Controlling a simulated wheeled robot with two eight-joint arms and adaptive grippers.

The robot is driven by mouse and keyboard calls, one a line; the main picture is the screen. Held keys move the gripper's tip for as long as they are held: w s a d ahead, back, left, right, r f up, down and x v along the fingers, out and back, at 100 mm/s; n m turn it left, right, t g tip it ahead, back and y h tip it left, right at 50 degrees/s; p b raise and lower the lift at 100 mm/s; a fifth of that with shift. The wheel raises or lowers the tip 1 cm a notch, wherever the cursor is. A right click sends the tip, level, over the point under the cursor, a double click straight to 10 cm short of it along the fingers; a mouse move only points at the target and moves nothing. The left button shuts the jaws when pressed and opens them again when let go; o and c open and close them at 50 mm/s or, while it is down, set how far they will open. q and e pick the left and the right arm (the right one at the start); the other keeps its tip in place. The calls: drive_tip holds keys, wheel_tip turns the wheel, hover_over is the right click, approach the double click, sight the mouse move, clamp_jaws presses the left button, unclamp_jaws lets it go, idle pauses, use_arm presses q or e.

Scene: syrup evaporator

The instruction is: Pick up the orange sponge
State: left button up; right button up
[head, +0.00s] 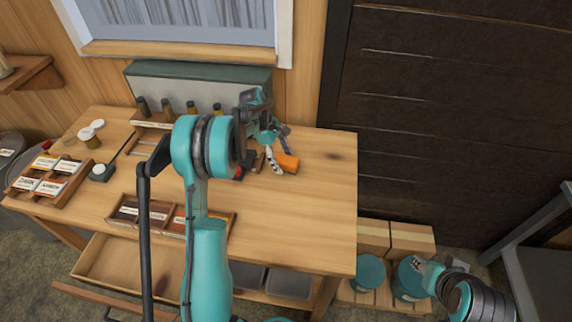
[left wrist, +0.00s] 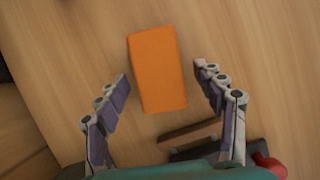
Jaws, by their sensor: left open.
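The orange sponge (head: 288,164) lies on the wooden table, right of its middle. In the left wrist view the sponge (left wrist: 157,70) is a plain orange block, with its near end between and beyond the fingertips. My left gripper (head: 279,148) is open above the table beside the sponge. In the left wrist view its two fingers (left wrist: 163,80) stand on either side of the sponge, with a gap on both sides and nothing held. My right gripper (head: 428,272) is low at the right, away from the table; its jaws are too small to read.
A small dark block with a red part (left wrist: 265,160) and a wooden strip (left wrist: 190,132) lie close to the sponge. Several bottles (head: 191,108) stand at the back. A card tray (head: 48,178) is at the left. A drawer (head: 120,262) is open in front. The table's right side is clear.

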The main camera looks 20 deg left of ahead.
use_arm(q)
drive_tip(key=c, duration=1.3)
drive_tip(key=shift+o, duration=0.2)
drive_tip(key=shift+r, duration=0.1)
